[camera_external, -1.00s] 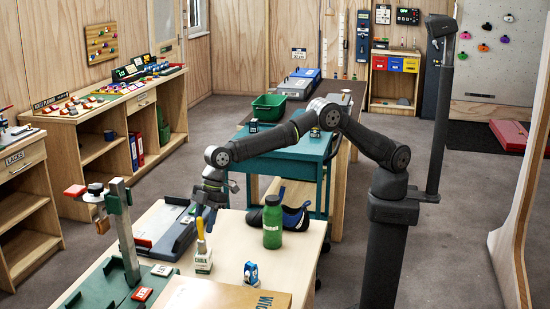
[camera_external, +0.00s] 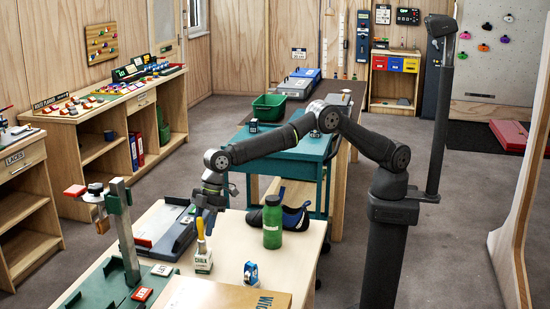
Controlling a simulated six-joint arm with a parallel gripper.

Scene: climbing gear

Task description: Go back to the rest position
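My gripper (camera_external: 206,215) points down at the end of my bent arm, over the wooden table (camera_external: 308,262) near its far left part.
A small blue device (camera_external: 251,273) stands in front.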

